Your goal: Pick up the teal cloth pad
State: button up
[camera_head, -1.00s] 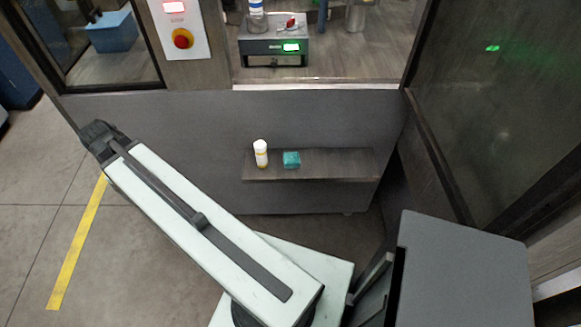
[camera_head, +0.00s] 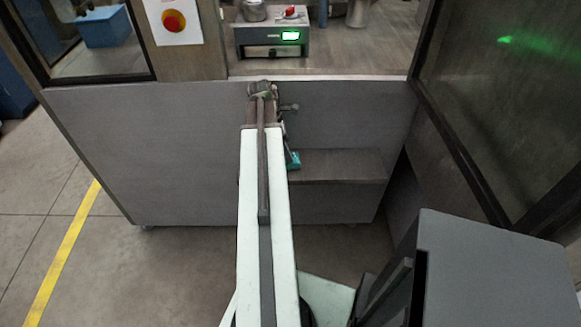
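The teal cloth pad (camera_head: 293,160) sits on the small dark shelf (camera_head: 340,166) low on the grey front panel. My arm covers its left part, so only a sliver shows just right of the arm. The end of my arm, with my gripper (camera_head: 264,92), is above and slightly left of the pad in the picture. The fingers are not clear at this angle. I cannot tell whether they are open or shut, and no held thing shows.
The shelf is bare right of the pad. A device with a lit green display (camera_head: 272,38) stands on the counter above. A red button (camera_head: 174,21) is at upper left. A dark glass door (camera_head: 505,110) bounds the right side.

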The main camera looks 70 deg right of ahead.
jog(key=b+x, duration=0.5)
jog(key=x, duration=0.1)
jog(key=shift+s+a, duration=0.1)
jog(key=shift+a, duration=0.05)
jog(key=shift+r, duration=0.15)
jog(key=c, duration=1.5)
